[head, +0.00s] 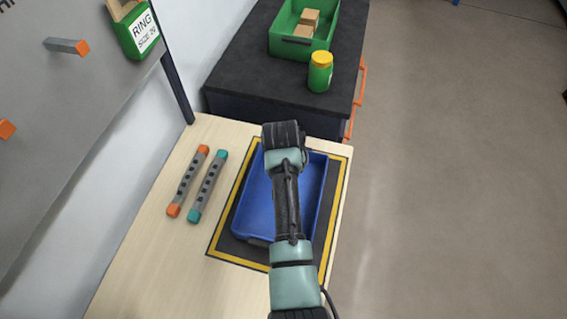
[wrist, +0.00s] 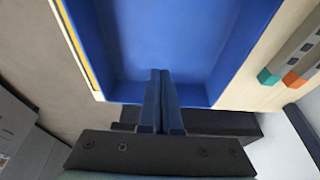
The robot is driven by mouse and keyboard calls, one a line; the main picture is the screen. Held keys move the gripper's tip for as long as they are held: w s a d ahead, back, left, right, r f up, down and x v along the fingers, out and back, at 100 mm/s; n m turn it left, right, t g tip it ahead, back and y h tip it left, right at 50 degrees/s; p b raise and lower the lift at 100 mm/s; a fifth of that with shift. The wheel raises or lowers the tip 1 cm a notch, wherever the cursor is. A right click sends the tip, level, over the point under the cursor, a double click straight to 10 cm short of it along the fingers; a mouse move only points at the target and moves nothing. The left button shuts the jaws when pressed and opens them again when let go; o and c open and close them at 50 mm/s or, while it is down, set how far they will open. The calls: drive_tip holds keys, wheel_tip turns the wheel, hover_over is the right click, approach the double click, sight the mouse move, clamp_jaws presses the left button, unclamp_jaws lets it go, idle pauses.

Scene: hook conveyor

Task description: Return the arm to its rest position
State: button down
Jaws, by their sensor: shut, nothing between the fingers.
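My gripper (wrist: 160,73) shows in the wrist view with its two dark fingers together and nothing between them. It hangs over or near one end of a blue tray (wrist: 143,40), which looks empty where it shows. In the head view my arm reaches forward over the blue tray (head: 252,205). The wrist end is above the tray's far edge, and the fingers themselves are hidden there. The arm covers the middle of the tray.
The tray stands on a yellow-bordered dark mat (head: 237,252) on a wooden table (head: 150,240). Two grey bars, orange-ended (head: 188,181) and teal-ended (head: 208,187), lie left. Behind, a dark cabinet (head: 260,75) bears a green crate (head: 291,46) and jar (head: 320,75). A pegboard (head: 60,110) stands left.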

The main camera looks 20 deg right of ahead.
drive_tip(key=d+v, duration=0.1)
drive_tip(key=v, duration=0.5)
drive_tip(key=shift+w+a+r, duration=0.2)
drive_tip(key=shift+a+r, duration=0.05)
drive_tip(key=shift+r, duration=0.1)
drive_tip(key=w+a+r+n+t, duration=0.2)
drive_tip(key=w+r+t, duration=0.5)
drive_tip(key=r, duration=0.8)
drive_tip(key=w+a+r+n+t, duration=0.1)
drive_tip(key=a+r+t, duration=0.15)
drive_tip(key=r, duration=0.65)
drive_tip(key=w+a+r+n+t, duration=0.15)
drive_tip(key=r+t, duration=0.25)
drive_tip(key=r, duration=0.5)
drive_tip(key=s+a+r+n+t, duration=0.1)
drive_tip(key=s+a+r+t, duration=0.1)
drive_tip(key=s+r, duration=0.4)
drive_tip(key=s+a+r+t+y, duration=0.1)
drive_tip(key=s+a+r+t, duration=0.2)
drive_tip(key=r, duration=0.9)
drive_tip(key=s+a+r+n+t+y, duration=0.1)
drive_tip(key=s+a+r+t, duration=0.2)
drive_tip(key=s+r+t, duration=0.3)
drive_tip(key=s+r, duration=0.3)
drive_tip(key=r, duration=0.1)
drive_tip(key=shift+s+a+n, duration=0.25)
drive_tip(key=shift+s+n, duration=0.1)
